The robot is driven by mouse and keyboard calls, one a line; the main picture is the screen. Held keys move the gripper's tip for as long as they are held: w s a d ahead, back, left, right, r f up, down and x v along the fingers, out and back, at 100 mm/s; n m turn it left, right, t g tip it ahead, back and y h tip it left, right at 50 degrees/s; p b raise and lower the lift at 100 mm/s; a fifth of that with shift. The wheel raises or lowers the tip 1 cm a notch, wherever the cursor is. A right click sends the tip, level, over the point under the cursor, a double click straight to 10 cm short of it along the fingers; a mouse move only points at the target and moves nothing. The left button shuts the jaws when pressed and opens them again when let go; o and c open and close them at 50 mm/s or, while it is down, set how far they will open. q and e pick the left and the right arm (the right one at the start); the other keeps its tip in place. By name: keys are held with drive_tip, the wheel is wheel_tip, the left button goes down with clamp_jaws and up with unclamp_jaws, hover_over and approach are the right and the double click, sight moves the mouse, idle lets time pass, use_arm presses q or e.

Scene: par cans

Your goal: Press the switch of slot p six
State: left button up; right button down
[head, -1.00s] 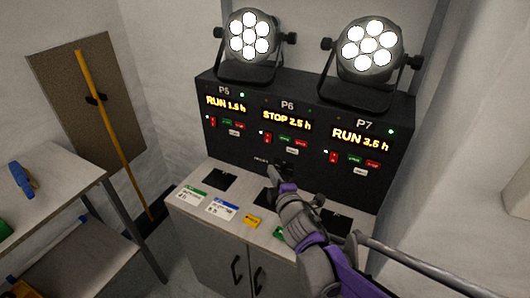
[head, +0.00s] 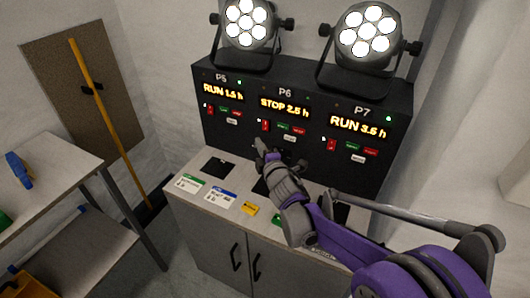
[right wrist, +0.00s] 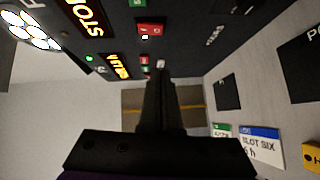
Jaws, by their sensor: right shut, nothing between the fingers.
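The slot P6 section of the black panel has a lit display (head: 285,107) reading STOP 2.5 h. Its red rocker switch (head: 265,126) is at the left under the display, beside green and red buttons. In the right wrist view a red switch (right wrist: 150,29) shows beside the STOP display (right wrist: 84,14). My right gripper (head: 262,148) is shut and empty, just below and in front of the P6 switch. In the wrist view its dark fingers (right wrist: 160,80) point along the panel front; I see no clear contact. My left gripper is out of view.
P5 (head: 223,92) and P7 (head: 358,125) read RUN, with green lights and lit lamps above. Black pads, a blue-striped slot six card (right wrist: 261,146) and a yellow block (head: 250,208) lie on the cabinet top. A side table (head: 60,175) stands at left.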

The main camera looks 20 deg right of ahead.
sight(266, 126)
drive_tip(key=shift+w+d+f+b, duration=0.15)
drive_tip(key=shift+w+d, duration=0.4)
drive_tip(key=shift+w, duration=0.35)
drive_tip(key=shift+w+d+f+b, duration=0.2)
drive_tip(key=shift+w+d, duration=0.35)
drive_tip(key=shift+w, duration=0.3)
drive_tip(key=shift+w+d+f+b, duration=0.15)
drive_tip(key=shift+w+d, duration=0.4)
drive_tip(key=shift+w, duration=0.35)
drive_tip(key=shift+r, duration=0.1)
drive_tip(key=shift+w+d+f+b, duration=0.2)
drive_tip(key=shift+f+b, duration=0.1)
drive_tip(key=shift+b, duration=0.15)
drive_tip(key=shift+s+r, duration=0.1)
drive_tip(key=shift+r, duration=0.1)
drive_tip(key=shift+f, duration=0.1)
